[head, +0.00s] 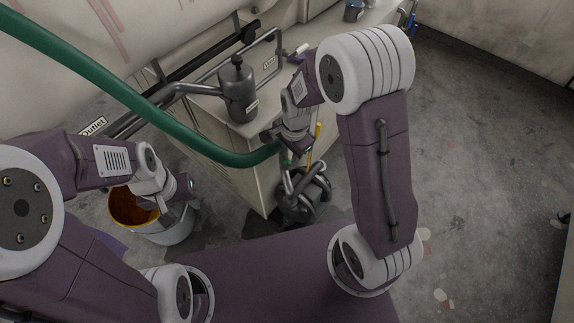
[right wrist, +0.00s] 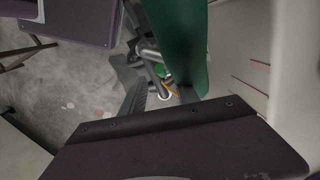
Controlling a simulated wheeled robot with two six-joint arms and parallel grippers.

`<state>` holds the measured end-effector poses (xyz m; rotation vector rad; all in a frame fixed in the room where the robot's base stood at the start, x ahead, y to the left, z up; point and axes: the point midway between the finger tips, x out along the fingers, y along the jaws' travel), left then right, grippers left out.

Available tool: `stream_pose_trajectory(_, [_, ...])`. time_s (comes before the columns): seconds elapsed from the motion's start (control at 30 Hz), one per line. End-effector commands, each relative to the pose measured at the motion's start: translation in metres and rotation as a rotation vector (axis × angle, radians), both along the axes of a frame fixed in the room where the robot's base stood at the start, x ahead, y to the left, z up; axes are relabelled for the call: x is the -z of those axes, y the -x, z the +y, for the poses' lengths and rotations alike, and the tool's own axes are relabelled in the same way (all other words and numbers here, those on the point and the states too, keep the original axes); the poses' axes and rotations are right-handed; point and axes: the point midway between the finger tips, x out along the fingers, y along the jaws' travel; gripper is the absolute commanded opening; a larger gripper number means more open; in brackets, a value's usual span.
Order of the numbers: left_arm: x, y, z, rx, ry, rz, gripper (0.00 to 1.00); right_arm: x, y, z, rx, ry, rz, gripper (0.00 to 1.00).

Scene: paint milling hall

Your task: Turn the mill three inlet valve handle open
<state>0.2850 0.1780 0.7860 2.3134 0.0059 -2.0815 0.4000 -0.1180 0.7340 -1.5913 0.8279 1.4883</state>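A narrow yellow handle (head: 318,131) stands beside my right gripper in the head view, above a grey pump-like unit with pipes (head: 303,196). I cannot read a label that ties it to mill three. A yellow piece also shows in the right wrist view (right wrist: 172,88), beyond the fingers, with a green part (right wrist: 162,73) beside it. My right gripper (head: 283,143) is at the end of the green hose; its fingers are apart in the right wrist view (right wrist: 162,96), with nothing seen held between them. My left gripper (head: 180,197) is over the bucket's right side; its fingertips are unclear.
A thick green hose (head: 120,88) crosses from the upper left to my right gripper. A bucket with orange-brown contents (head: 176,234) stands on the floor at left. A grey canister (head: 238,92) stands on the beige cabinet (head: 247,178). The floor at right (head: 480,150) is mostly clear.

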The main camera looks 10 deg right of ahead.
Motion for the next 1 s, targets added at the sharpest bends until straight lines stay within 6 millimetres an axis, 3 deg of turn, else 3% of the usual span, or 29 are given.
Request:
stream_pose_trajectory(0.03, [0.009,0.000,0.000,0.000,0.000,0.000,0.36,0.017,0.000,0.000,0.000,0.001,0.004,0.37])
stream_pose_trajectory(0.23, [0.020,0.000,0.000,0.000,0.000,0.000,0.36,0.052,-0.004,0.002,-0.001,0.000,0.002,0.37])
stream_pose_trajectory(0.4, [0.023,0.000,0.000,0.000,0.000,0.000,0.36,0.063,-0.006,0.003,-0.001,0.000,0.000,0.37])
stream_pose_trajectory(0.63, [0.022,0.000,0.000,0.000,0.000,0.000,0.36,0.063,-0.006,0.003,-0.001,0.000,-0.001,0.37])
stream_pose_trajectory(0.77, [0.022,0.000,0.000,0.000,0.000,0.000,0.36,0.063,-0.006,0.003,-0.001,0.000,-0.001,0.01])
stream_pose_trajectory(1.0, [0.022,0.000,0.000,0.000,0.000,0.000,0.36,0.063,-0.006,0.003,-0.001,0.000,-0.001,0.00])
